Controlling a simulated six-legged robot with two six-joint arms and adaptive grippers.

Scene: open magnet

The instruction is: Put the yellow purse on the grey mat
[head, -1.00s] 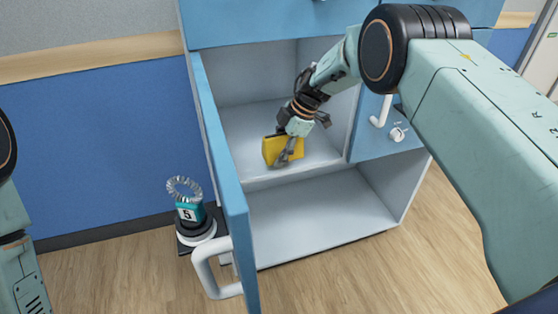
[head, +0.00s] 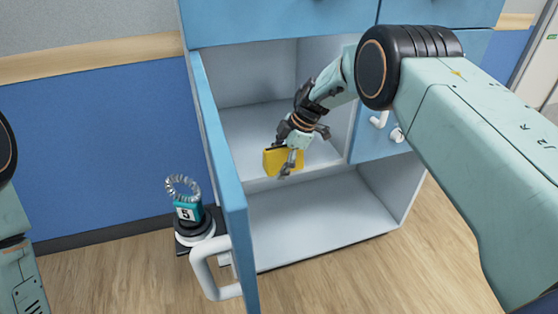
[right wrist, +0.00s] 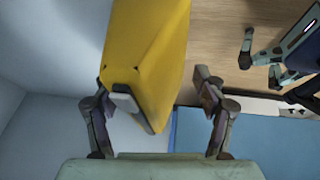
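The yellow purse (head: 272,161) is at the front of the open cabinet's upper compartment, partly covered by my right gripper (head: 287,158). Whether the purse touches the shelf is hard to tell. I cannot make out a grey mat in either view. Of my left arm only a part shows at the left edge of the head view; its gripper is out of view.
The blue cabinet door (head: 222,180) stands open left of the compartments, with a white handle (head: 212,272). The lower compartment (head: 310,220) is empty. A teal object marked 5 with a silver ring (head: 188,210) stands on a dark base left of the door. Wooden floor (head: 380,285) lies in front.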

